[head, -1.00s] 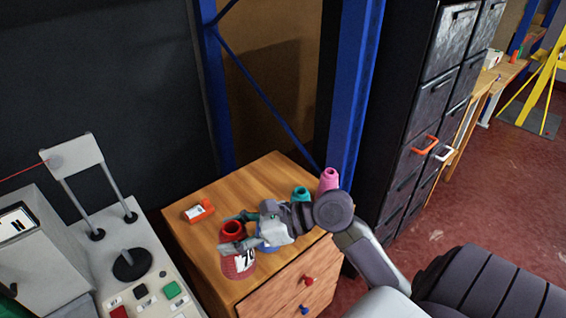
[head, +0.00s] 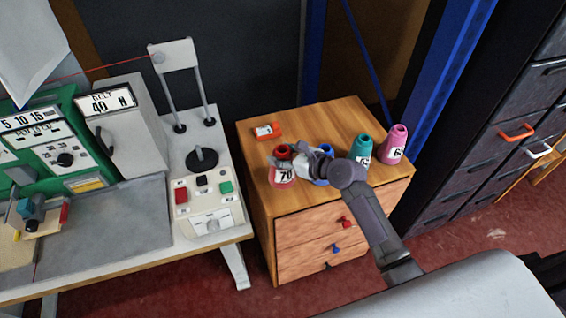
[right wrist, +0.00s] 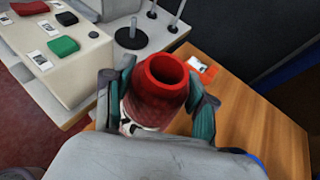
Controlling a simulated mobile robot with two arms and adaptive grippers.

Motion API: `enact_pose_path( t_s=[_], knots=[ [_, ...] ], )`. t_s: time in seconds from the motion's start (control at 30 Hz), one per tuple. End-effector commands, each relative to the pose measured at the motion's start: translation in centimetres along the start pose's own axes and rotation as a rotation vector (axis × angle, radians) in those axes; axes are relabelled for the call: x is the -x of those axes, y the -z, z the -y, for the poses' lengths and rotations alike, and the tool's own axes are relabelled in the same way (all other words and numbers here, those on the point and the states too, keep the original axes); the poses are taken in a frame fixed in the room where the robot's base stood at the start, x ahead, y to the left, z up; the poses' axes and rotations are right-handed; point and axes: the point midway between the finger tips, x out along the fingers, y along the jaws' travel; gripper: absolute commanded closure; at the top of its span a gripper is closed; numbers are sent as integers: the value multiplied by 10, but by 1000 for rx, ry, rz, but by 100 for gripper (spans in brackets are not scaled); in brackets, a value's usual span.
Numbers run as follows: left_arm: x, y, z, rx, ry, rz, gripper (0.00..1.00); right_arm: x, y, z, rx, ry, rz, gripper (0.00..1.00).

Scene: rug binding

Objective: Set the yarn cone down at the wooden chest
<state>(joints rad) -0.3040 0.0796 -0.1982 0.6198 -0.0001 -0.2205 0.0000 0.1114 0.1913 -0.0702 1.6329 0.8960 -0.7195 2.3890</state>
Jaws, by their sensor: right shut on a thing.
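A red yarn cone (head: 281,178) with a white label reading 70 stands upright at the left front of the wooden chest top (head: 320,118). My right gripper (head: 288,163) is shut around it. In the right wrist view, the red cone (right wrist: 155,103) sits between the two teal fingers, its open top facing the camera. I cannot tell whether the cone's base touches the wood. The chest has drawers with a red knob and a blue knob. My left gripper is not in view.
A blue cone (head: 323,178), partly hidden by my gripper, stands close right of the red one. Teal (head: 360,150) and pink (head: 394,146) cones stand farther right. An orange device (head: 267,131) lies at the back left. A control console (head: 205,190) stands left of the chest.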

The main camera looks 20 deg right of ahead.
Motion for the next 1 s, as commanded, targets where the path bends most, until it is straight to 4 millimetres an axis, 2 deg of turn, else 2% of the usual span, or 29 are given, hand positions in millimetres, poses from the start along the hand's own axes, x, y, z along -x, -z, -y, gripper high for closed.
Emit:
enact_pose_path(
  t_s=[0.1,0.27,0.67,0.7,0.83,1.0],
  knots=[
    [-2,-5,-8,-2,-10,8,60,-6,14,0,-1,-1,-3,100],
    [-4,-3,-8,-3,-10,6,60,-14,34,0,1,0,-1,100],
    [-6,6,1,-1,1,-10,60,-16,38,0,1,1,1,100],
    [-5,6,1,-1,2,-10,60,-16,39,0,1,0,-1,41],
    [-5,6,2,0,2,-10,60,-16,39,0,1,0,-2,19],
    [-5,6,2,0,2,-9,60,-16,39,0,1,0,-1,19]
  ],
)
